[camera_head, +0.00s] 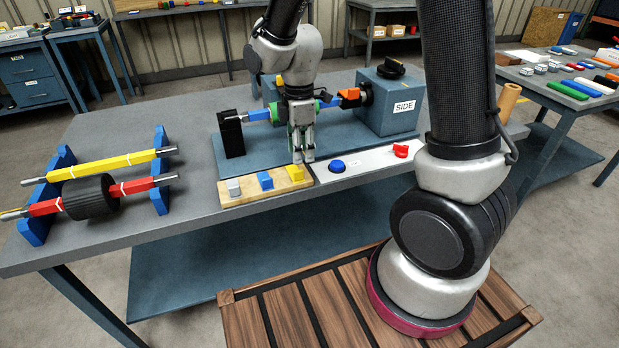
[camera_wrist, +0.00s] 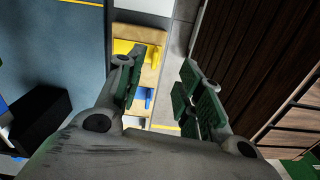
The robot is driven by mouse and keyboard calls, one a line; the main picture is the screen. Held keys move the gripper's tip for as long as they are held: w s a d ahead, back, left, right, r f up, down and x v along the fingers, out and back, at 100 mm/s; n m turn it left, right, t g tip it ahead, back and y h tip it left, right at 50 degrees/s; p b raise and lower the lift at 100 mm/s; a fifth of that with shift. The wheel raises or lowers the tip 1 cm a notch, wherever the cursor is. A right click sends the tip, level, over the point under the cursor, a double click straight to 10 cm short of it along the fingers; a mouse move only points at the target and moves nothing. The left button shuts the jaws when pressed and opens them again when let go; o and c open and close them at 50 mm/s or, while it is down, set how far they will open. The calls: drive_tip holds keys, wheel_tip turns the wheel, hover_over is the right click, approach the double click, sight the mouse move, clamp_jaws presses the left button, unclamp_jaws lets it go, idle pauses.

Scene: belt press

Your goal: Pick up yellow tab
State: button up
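The yellow tab (camera_head: 294,172) sits at the right end of a wooden board (camera_head: 240,200) on the front edge of the blue base plate. A blue tab (camera_head: 265,180) and a grey tab (camera_head: 234,188) stand to its left on that board. My gripper (camera_head: 303,157) points down just above and beside the yellow tab. In the wrist view my gripper (camera_wrist: 163,60) is open, with nothing between its fingers.
A white panel (camera_head: 370,161) with a blue button (camera_head: 337,166) and red switch (camera_head: 401,150) lies right of the board. A blue SIDE box (camera_head: 388,108) and black block (camera_head: 231,134) stand behind. A rack with yellow bar (camera_head: 105,167) and red bar stands left.

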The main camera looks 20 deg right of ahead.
sight(300, 180)
drive_tip(key=shift+n, duration=0.6)
drive_tip(key=f, duration=0.7)
drive_tip(key=shift+w+a+f, duration=0.15)
drive_tip(key=shift+w+f, duration=0.15)
drive_tip(key=shift+f, duration=0.1)
drive_tip(key=c, duration=0.8)
